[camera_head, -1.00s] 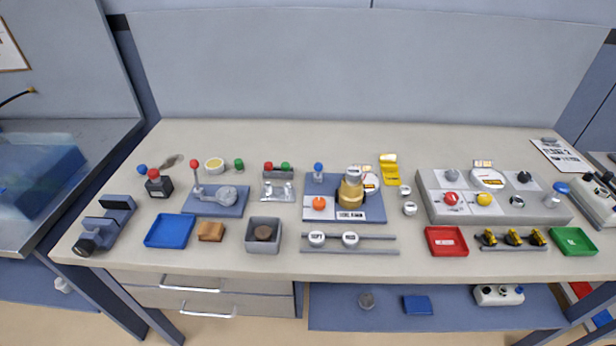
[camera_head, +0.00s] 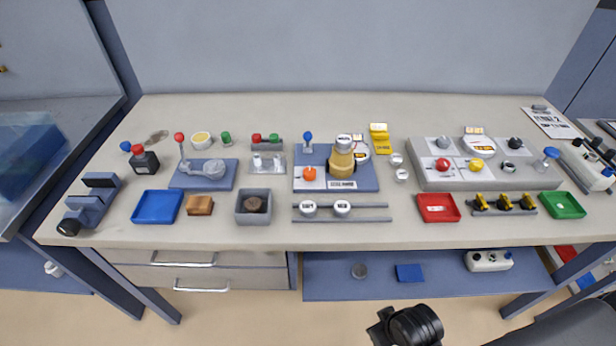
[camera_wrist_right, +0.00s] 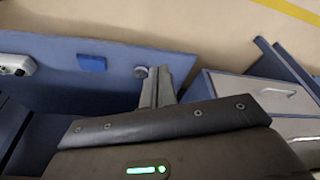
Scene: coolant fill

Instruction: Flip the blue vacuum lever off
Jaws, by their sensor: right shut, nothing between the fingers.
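A lever with a blue knob (camera_head: 308,137) stands upright at the back left of a blue-grey plate (camera_head: 370,178) on the bench. On the same plate are an orange knob (camera_head: 309,174) and a yellow-brown container (camera_head: 342,160) with a pale cap. My right arm shows as a dark part at the bottom of the head view, in front of the bench and well away from the lever. In the right wrist view my right gripper (camera_wrist_right: 157,88) is shut and empty, above the floor near the lower shelf. My left gripper is out of view.
A red-knobbed lever (camera_head: 180,140) stands further left. A grey button panel (camera_head: 430,180) is on the right. Blue (camera_head: 157,207), red (camera_head: 438,208) and green (camera_head: 562,205) trays and a rail (camera_head: 370,207) line the front. A lower shelf (camera_head: 330,275) lies under the bench.

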